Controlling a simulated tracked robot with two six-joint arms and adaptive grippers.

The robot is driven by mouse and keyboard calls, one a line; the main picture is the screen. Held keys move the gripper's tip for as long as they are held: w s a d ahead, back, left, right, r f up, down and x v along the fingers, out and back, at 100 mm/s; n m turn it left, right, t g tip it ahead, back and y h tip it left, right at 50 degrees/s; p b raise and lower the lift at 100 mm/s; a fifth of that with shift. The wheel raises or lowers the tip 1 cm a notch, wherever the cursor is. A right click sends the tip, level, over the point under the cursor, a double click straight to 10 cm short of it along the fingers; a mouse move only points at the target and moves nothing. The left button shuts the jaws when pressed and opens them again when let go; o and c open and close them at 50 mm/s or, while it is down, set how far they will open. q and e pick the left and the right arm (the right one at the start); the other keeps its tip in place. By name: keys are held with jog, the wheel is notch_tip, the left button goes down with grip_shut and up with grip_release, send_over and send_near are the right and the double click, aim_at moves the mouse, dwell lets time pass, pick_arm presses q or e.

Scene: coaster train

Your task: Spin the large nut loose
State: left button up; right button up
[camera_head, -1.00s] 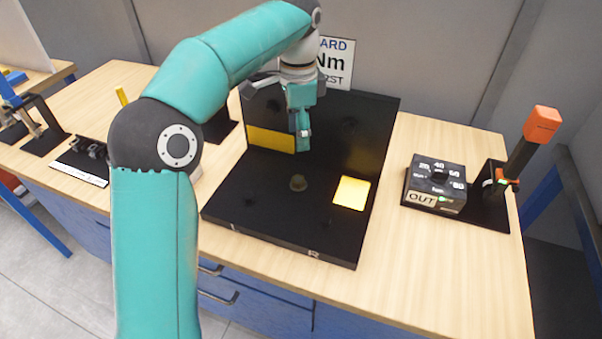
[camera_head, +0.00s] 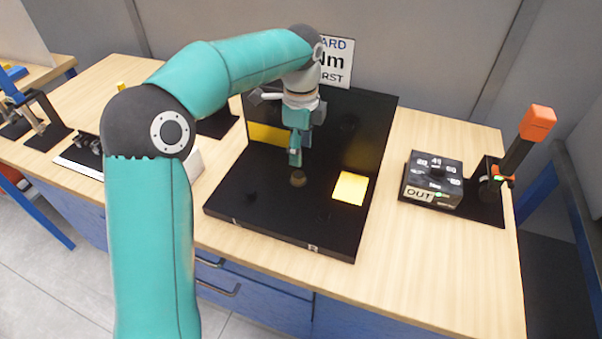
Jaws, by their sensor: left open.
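The large nut looks to be the small brownish round piece (camera_head: 298,179) near the middle of the black board (camera_head: 270,215) on the bench. My left gripper (camera_head: 295,158) points down just above and behind this piece, with a small gap that is hard to judge. It is open, and I see nothing between its fingers. Its fingers overlap in this view. My right gripper is not in view.
The board has a black upright back panel (camera_head: 365,125) close behind the gripper. A yellow square (camera_head: 350,187) lies right of the nut. A black dial box (camera_head: 433,180) marked OUT and an orange-topped lever (camera_head: 537,125) stand further right. Bare bench lies in front of the box.

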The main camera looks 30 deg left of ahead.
aim_at(301, 175)
pick_arm(q)
notch_tip(301, 175, down, 8)
jog(key=shift+f, duration=0.1)
dwell(0.4)
grip_shut()
jog(key=shift+n, duration=0.3)
